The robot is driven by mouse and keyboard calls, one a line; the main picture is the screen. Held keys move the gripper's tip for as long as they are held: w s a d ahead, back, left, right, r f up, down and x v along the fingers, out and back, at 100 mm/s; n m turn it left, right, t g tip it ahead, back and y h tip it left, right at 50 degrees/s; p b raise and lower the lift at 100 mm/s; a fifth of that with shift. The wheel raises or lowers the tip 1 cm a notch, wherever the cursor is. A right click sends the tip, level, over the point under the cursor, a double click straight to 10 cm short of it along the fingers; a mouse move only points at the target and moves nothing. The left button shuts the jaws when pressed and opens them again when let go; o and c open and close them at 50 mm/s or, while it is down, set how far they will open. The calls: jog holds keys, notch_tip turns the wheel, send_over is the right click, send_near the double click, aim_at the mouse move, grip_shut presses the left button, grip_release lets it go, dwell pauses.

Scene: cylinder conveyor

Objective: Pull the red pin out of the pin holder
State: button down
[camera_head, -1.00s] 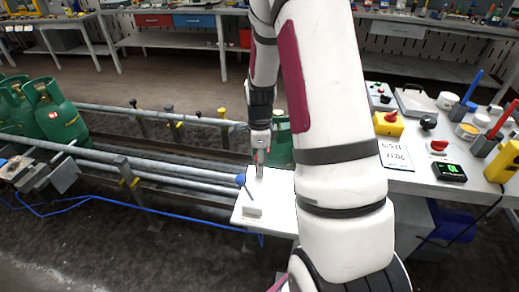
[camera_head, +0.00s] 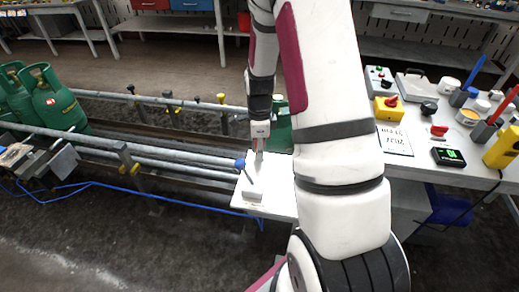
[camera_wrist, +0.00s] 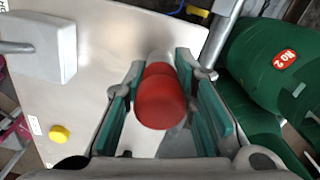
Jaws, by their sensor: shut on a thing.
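The red pin (camera_wrist: 160,98) has a rounded red head and shows in the middle of the wrist view. A silver cylindrical part (camera_wrist: 159,58) lies directly beyond the head; I cannot tell whether it belongs to the pin or to its holder. My gripper (camera_wrist: 160,70) is shut on the red pin, with a green-padded finger on each side of it. In the head view my gripper (camera_head: 258,150) points down over the white metal plate (camera_head: 278,185). The pin's lower end is hidden, so I cannot tell whether it is still in the holder.
A grey block (camera_wrist: 42,46) with a lever stands on the plate; the lever's blue knob (camera_head: 239,163) shows in the head view. A yellow knob (camera_wrist: 59,133) sits near the plate's edge. A green gas cylinder (camera_wrist: 275,60) stands close on the right. Conveyor rails (camera_head: 150,144) run left.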

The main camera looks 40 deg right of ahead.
jog(key=shift+r, duration=0.15)
jog(key=shift+r+p, duration=0.45)
jog(key=shift+r, duration=0.25)
jog(key=shift+r, duration=0.15)
jog(key=shift+r+p, duration=0.35)
jog(key=shift+r, duration=0.25)
jog(key=shift+r, duration=0.15)
jog(key=shift+r+p, duration=0.4)
jog(key=shift+r, duration=0.2)
jog(key=shift+r+p, duration=1.8)
jog(key=shift+r, duration=1.95)
